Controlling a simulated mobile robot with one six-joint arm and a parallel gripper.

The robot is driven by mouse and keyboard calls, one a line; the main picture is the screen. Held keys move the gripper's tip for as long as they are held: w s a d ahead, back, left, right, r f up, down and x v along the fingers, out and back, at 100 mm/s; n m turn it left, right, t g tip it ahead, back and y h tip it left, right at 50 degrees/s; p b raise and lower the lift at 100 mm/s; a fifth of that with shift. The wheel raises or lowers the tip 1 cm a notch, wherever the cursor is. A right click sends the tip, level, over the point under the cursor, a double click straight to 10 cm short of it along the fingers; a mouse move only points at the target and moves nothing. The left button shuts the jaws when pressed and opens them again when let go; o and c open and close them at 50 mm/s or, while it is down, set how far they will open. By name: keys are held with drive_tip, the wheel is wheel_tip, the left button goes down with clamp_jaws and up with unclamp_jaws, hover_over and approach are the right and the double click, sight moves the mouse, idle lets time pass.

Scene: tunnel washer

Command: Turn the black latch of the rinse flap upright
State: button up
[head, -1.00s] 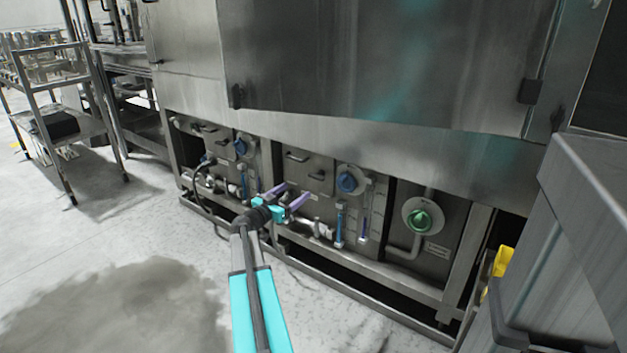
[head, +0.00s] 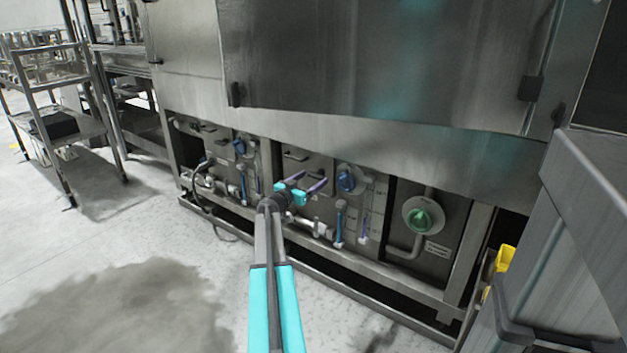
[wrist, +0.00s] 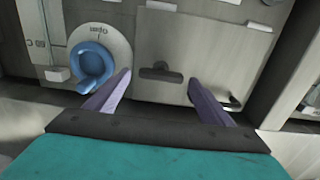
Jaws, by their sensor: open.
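The black latch (wrist: 160,74) shows in the wrist view as a short dark bar lying level across the flap. The rinse flap (wrist: 210,52) is a grey metal panel, also seen in the head view (head: 314,162). My gripper (head: 314,179) is open and empty in front of it. In the wrist view its two purple fingers (wrist: 160,77) stand either side of the latch, with gaps between; I cannot tell whether the tips touch the panel. In the head view my gripper hides the latch.
A blue knob (wrist: 92,64) on a white disc sits close beside the left finger in the wrist view. A bar handle (wrist: 233,104) is near the right finger. A green knob (head: 420,217) and pipes are further right. A grey cabinet (head: 590,200) stands at right.

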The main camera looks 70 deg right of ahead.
drive_tip(key=shift+x, duration=0.9)
drive_tip(key=shift+w, duration=0.1)
drive_tip(key=c, duration=1)
drive_tip(key=shift+c, duration=0.2)
